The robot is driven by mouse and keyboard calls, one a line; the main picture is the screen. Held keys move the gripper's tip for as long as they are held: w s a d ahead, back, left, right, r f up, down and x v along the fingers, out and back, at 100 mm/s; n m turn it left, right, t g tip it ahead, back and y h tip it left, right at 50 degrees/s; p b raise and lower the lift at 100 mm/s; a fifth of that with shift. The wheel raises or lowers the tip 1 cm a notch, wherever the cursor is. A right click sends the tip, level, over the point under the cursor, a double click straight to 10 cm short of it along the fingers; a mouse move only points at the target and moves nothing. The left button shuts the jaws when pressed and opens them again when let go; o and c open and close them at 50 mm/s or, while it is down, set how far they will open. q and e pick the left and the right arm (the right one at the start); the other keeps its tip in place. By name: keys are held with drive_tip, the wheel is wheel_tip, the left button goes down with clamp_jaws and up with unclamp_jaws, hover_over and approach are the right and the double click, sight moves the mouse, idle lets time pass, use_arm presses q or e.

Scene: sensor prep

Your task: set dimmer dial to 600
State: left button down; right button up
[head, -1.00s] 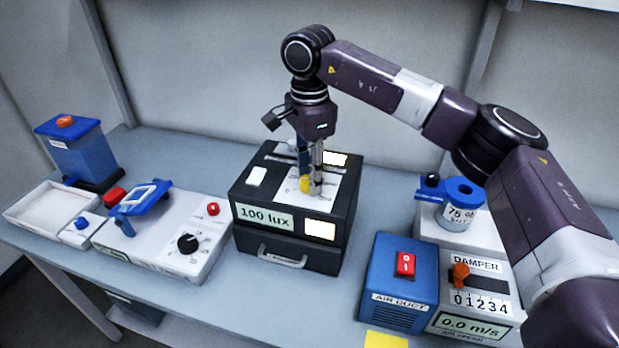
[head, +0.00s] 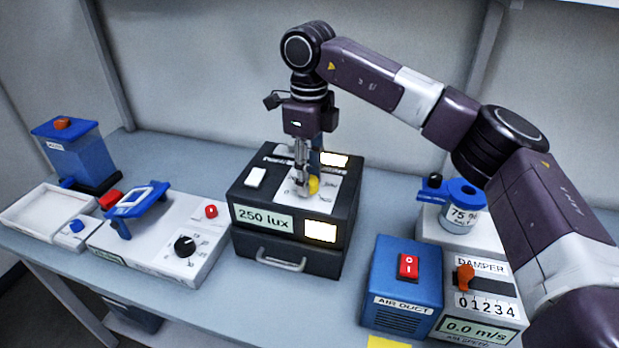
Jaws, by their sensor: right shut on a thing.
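The box's front display (head: 263,217) reads 250 lux. My right gripper (head: 303,188) points straight down from above and is shut on the dial, hiding part of it. The scale marks around the dial are partly covered and too small to read. My left gripper is not in view.
Left of the box stands a white unit with a black knob (head: 185,246) and a blue handheld device (head: 139,199). A blue air duct unit (head: 402,279) and a damper unit (head: 477,299) stand at the right. A drawer handle (head: 281,262) sticks out in front.

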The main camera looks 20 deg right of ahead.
drive_tip(key=m+b, duration=0.1)
drive_tip(key=m, duration=0.4)
drive_tip(key=shift+r+m, duration=0.1)
drive_tip(key=shift+m, duration=0.2)
drive_tip(key=m, duration=0.4)
drive_tip(key=shift+b, duration=0.35)
drive_tip(key=m+b, duration=0.1)
drive_tip(key=m, duration=0.4)
drive_tip(key=shift+w+m, duration=0.1)
drive_tip(key=shift+m, duration=0.3)
drive_tip(key=shift+m+b, duration=0.45)
drive_tip(key=shift+m, duration=1.85)
drive_tip(key=shift+r, duration=0.1)
drive_tip(key=o, duration=1)
drive_tip(key=shift+o, duration=0.8)
